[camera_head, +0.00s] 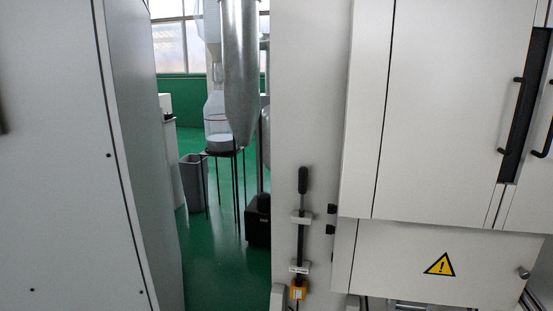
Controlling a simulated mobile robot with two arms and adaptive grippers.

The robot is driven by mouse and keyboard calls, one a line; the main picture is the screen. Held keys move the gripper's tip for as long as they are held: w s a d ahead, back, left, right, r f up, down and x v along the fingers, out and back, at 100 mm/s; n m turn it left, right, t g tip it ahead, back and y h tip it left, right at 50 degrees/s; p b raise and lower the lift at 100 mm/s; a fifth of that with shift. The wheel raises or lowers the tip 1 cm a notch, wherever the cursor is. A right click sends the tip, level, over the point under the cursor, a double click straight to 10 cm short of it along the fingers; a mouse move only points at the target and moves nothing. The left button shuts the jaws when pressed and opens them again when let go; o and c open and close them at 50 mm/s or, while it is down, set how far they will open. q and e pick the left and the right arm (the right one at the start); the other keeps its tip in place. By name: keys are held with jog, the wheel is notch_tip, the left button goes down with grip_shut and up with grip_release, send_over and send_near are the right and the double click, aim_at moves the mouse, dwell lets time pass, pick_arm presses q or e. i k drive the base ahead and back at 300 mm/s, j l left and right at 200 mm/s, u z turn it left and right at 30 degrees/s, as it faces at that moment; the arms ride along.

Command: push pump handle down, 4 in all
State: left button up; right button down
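A black upright lever (303,181) with a thick rounded grip on top stands against a narrow light panel, right of the middle in the head view. It looks like the pump handle. Its dark rod runs down past two light brackets to a small white label, whose text is too small to read. Neither of my grippers shows in this view.
A white machine cabinet (435,110) with black door handles fills the right; a yellow warning triangle (440,264) marks its lower panel. Another light cabinet (55,150) fills the left. Between them is green floor (215,265) with a grey bin (194,180) and a black stand farther back.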

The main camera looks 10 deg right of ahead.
aim_at(303, 171)
jog(key=i+j, duration=0.2)
jog(key=i+j+z, duration=0.1)
jog(key=j, duration=0.35)
jog(key=i+j, duration=0.25)
jog(key=i+j+z, duration=0.1)
jog(key=j, duration=0.3)
jog(key=i+j, duration=0.2)
jog(key=j, duration=0.15)
